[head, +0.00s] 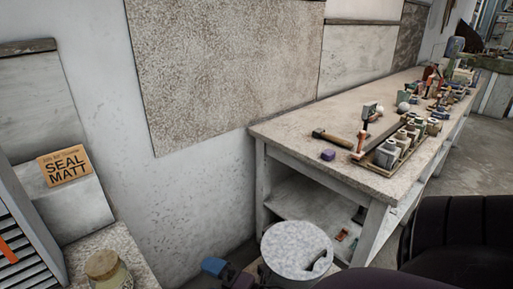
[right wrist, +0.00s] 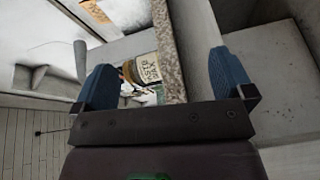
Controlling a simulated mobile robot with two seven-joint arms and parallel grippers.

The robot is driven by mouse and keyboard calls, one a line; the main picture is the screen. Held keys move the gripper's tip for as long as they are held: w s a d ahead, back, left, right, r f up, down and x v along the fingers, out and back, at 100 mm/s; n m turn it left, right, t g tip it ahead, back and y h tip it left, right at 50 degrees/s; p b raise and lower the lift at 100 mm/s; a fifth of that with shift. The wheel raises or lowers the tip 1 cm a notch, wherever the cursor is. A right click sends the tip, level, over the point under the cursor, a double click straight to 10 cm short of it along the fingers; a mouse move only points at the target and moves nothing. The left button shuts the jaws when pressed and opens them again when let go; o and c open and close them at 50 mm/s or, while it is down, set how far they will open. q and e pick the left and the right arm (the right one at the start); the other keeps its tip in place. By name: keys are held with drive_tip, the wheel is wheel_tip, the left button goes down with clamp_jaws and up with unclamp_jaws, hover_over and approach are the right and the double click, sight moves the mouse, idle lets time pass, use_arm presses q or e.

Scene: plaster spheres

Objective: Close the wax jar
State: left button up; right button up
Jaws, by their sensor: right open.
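A glass jar (head: 108,276) with yellowish contents stands at the bottom left of the head view, on a pale speckled surface. A round cork-coloured lid (head: 101,263) sits on its top; I cannot tell whether it is fully seated. The frame edge cuts off the jar's base. My right gripper (right wrist: 165,82) is open and empty, its two blue fingers wide apart. In the head view a blue fingertip of it (head: 215,267) shows at the bottom edge, right of the jar and apart from it. My left gripper is not in view.
A labelled container (right wrist: 145,68) lies beyond my right fingers, beside a speckled slab edge (right wrist: 168,45). A round speckled stool top (head: 290,245) stands near the workbench (head: 290,125), which holds tools and several small pots.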

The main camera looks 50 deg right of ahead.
drive_tip(key=s+f+m+g+h, duration=0.3)
drive_tip(key=s+f+m+g, duration=0.3)
drive_tip(key=s+f+m, duration=0.6)
drive_tip(key=m, duration=0.5)
drive_tip(key=shift+m+g, duration=0.3)
